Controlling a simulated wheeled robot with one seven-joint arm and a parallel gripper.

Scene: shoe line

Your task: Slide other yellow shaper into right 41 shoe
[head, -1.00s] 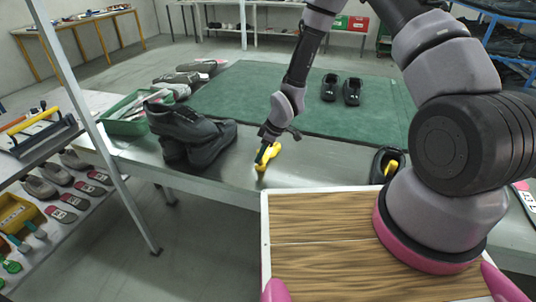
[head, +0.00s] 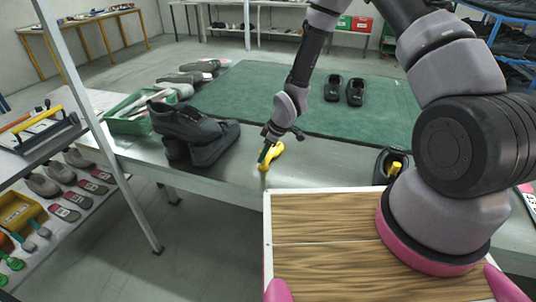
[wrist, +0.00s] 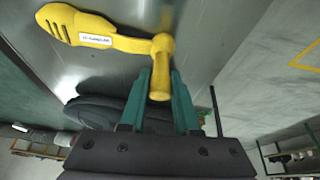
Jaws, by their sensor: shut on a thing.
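The yellow shaper (head: 274,151) is at the front edge of the metal bench in the head view. My gripper (head: 263,155) is shut on it. In the wrist view the green fingertips (wrist: 160,85) stand either side of the shaper's knobbed end. The slotted flat end of the shaper (wrist: 62,22) points away to the upper left, with a white label. A black shoe (head: 381,168) on the bench at right has a yellow shaper (head: 395,168) in it. Two more black shoes (head: 332,88) (head: 355,92) stand on the green mat. No shoe size is readable.
Large dark shoes (head: 205,145) are stacked left of my gripper, beside a green tray (head: 128,124). Several grey shoes (head: 190,77) line the mat's left edge. The green mat (head: 265,95) has free room in the middle. A wood-topped surface (head: 330,265) is in front.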

